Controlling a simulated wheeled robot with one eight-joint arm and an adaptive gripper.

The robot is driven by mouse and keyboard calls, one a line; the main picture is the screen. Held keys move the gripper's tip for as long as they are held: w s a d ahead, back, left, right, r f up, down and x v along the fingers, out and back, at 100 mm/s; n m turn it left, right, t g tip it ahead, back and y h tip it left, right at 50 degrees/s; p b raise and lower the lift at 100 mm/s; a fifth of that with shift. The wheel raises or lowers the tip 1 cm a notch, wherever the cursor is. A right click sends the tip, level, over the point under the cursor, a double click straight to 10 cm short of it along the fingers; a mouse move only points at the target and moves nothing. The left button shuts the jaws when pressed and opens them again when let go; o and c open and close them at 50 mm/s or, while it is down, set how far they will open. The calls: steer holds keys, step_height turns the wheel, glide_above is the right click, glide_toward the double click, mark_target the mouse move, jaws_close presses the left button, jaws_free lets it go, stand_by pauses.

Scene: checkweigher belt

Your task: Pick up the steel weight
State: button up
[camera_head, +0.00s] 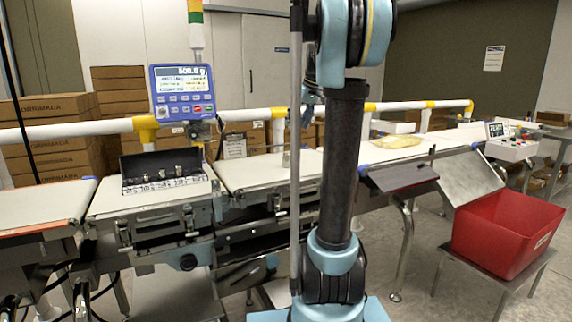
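Several small steel weights (162,175) stand in an open black case (134,167) on the left belt section. A small grey metallic object (286,159) shows on the middle belt section, just left of a thin vertical pole; it may be a steel weight, but it is too small and partly hidden to be sure. My arm rises through the middle of the picture and covers part of the belt. My gripper's fingers cannot be made out.
A blue display (182,92) stands above the white rail. A yellowish bag (397,142) lies on the right belt. A red bin (506,232) sits on a low stand at right. Cardboard boxes (60,135) are stacked behind. Bare belt (245,172) lies right of the case.

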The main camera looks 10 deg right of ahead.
glide_above(287, 156)
steer(key=d, duration=0.1)
steer(key=f, duration=1)
steer(key=shift+s+d+f, duration=0.1)
steer(key=shift+s+f, duration=0.1)
steer(key=shift+x, duration=3)
steer(key=shift+s+d, duration=0.1)
steer(key=shift+c, duration=0.3)
jaws_close()
